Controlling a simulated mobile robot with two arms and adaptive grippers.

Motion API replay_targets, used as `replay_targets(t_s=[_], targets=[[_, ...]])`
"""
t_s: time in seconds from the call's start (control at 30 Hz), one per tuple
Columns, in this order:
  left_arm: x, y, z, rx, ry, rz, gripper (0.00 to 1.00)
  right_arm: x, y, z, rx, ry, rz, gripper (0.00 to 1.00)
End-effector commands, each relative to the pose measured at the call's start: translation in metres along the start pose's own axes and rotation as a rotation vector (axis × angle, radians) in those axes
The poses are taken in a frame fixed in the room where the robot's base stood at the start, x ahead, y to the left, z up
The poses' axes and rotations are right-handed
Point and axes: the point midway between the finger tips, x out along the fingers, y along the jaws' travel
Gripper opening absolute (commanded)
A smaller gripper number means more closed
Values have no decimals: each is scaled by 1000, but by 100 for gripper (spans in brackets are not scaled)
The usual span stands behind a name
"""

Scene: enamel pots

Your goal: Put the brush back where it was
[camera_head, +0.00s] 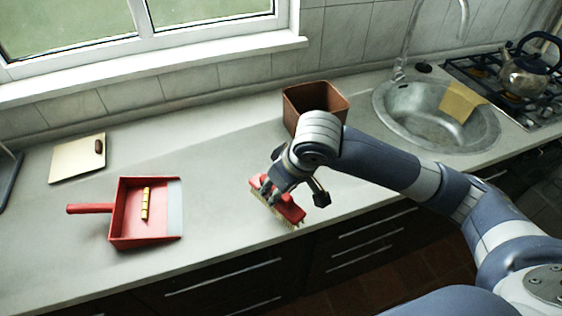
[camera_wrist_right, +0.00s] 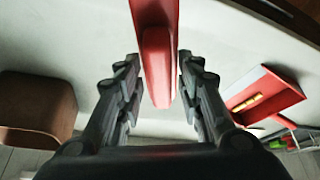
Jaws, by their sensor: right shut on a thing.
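The brush (camera_head: 280,203) has a red body and pale bristles facing down. It is at the front part of the counter, right of the red dustpan (camera_head: 122,238). My right gripper (camera_head: 268,187) is shut on it from above. In the right wrist view the red brush (camera_wrist_right: 156,60) lies between the two fingers of the right gripper (camera_wrist_right: 156,72). I cannot tell whether the bristles touch the counter. The dustpan lies flat, handle to the left, with a small yellow piece (camera_head: 145,203) in it. My left gripper is not in view.
A brown open bin (camera_head: 302,98) stands behind my right gripper. A board with a dark piece on it (camera_head: 72,165) lies at the back left. The sink (camera_head: 390,110) holds a yellow cloth (camera_head: 461,102). A kettle (camera_head: 524,75) stands on the hob. The counter between dustpan and brush is clear.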

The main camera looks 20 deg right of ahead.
Motion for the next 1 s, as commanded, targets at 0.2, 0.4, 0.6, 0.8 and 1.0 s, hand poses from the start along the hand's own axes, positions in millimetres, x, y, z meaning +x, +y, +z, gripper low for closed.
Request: replay_targets(t_s=[0.2,0.4,0.6,0.8,1.0], targets=[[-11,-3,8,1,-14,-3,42,16,36,-32,5,0,2,10],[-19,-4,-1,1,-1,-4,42,30,65,-57,4,1,3,10],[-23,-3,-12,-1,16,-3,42,40,81,-71,2,1,0,10],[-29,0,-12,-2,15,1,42,53,84,-67,1,-4,1,10],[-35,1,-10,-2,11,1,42,73,84,-59,0,0,1,10]])
